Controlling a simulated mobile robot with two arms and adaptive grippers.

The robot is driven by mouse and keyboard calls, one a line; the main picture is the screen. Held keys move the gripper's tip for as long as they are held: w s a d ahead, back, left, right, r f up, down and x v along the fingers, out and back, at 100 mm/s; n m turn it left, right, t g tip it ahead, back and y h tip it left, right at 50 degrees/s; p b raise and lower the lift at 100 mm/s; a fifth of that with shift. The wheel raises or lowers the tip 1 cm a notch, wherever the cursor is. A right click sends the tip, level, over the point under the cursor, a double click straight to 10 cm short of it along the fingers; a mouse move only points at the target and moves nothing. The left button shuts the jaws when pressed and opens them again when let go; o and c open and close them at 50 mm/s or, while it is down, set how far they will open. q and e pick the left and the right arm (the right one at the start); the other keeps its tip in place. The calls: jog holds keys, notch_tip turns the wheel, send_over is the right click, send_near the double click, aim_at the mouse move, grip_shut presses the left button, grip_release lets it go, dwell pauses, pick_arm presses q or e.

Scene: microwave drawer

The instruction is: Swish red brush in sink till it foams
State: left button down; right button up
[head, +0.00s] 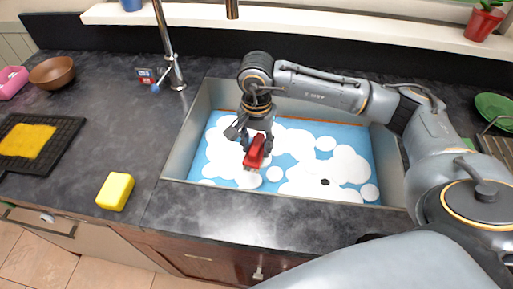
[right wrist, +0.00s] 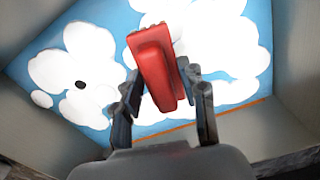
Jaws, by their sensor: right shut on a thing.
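The red brush (head: 255,151) is held in my right gripper (head: 257,140), low inside the sink (head: 172,166). My right gripper is shut on it. In the right wrist view the red brush (right wrist: 157,66) sits between the two fingers of the gripper (right wrist: 165,95). Blue water (head: 290,141) with large white foam patches (head: 342,166) covers the sink bottom. Foam also shows around the brush in the right wrist view (right wrist: 85,72). Whether the bristles touch the water is hard to tell. My left gripper is not in view.
A faucet (head: 166,45) stands behind the sink's left side. A yellow sponge (head: 115,191) lies on the counter left of the sink. A black rack with a yellow cloth (head: 27,141), a brown bowl (head: 52,71) and a pink item (head: 11,82) are farther left. A green bowl (head: 494,108) is at right.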

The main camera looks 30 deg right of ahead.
notch_tip(320, 180, up, 15)
jog(key=p, duration=0.7)
jog(key=shift+r, duration=0.2)
jog(key=s+a+f+n, duration=0.3)
jog(key=s+n, duration=0.6)
jog(key=shift+a, duration=0.35)
dwell(0.4)
